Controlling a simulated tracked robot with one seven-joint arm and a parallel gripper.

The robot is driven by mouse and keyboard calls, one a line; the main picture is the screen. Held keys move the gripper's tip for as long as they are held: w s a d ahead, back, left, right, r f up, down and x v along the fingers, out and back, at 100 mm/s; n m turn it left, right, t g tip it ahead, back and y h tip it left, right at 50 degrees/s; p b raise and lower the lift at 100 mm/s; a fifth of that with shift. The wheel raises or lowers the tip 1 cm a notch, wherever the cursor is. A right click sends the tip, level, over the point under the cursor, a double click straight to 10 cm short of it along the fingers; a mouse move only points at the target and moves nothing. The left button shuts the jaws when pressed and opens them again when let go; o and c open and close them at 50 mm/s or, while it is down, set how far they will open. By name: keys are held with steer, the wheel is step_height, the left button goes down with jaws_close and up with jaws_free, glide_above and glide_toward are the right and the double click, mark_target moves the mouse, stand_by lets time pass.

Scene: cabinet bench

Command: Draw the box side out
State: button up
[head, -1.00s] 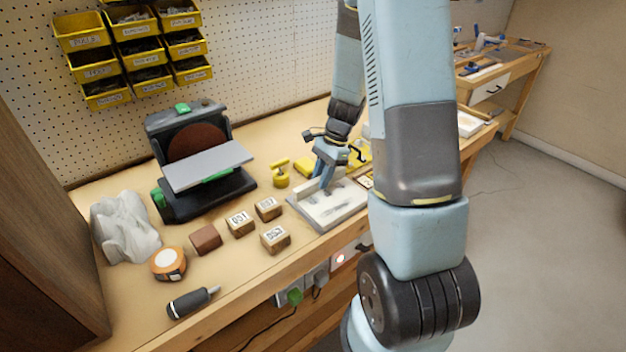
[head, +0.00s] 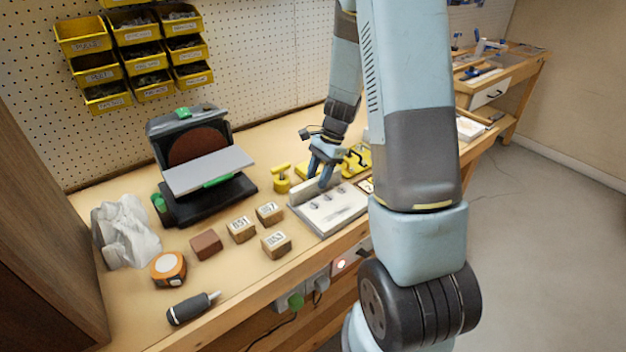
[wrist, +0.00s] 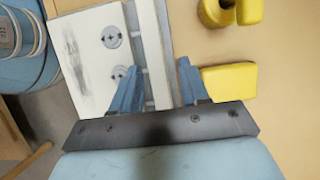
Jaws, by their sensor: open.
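A pale grey-white board fixture (head: 332,214) with round metal knobs lies near the bench's front edge. A thin upright panel, likely the box side (head: 303,189), stands along its back edge. In the wrist view the fixture (wrist: 88,40) fills the upper left, and the panel (wrist: 157,60) runs as a narrow light strip beside metal pins. My gripper (head: 323,178) is open over the panel. In the wrist view my gripper (wrist: 158,82) has one blue finger on each side of the strip. Whether either finger touches it, I cannot tell.
A yellow clamp-like tool (head: 281,178) stands left of the fixture, and yellow pieces (head: 355,160) lie behind it. Several small wooden blocks (head: 242,229) lie to the left. A disc sander (head: 200,165) stands farther back. A tape measure (head: 168,268) and screwdriver (head: 192,308) lie front left.

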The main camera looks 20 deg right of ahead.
steer(key=v, duration=1.3)
steer(key=shift+a, duration=0.1)
steer(key=s+a+r+n+t+h, duration=0.2)
steer(key=s+a+r+n+t, duration=0.1)
steer(key=s+r+n, duration=0.4)
steer(key=s+a+r+n+t+h, duration=0.2)
steer(key=s+a+r+n+t, duration=0.2)
steer(key=s+r+n, duration=0.3)
steer(key=shift+s+a+r, duration=0.2)
steer(key=shift+s+r, duration=1.9)
steer(key=shift+s, duration=2.65)
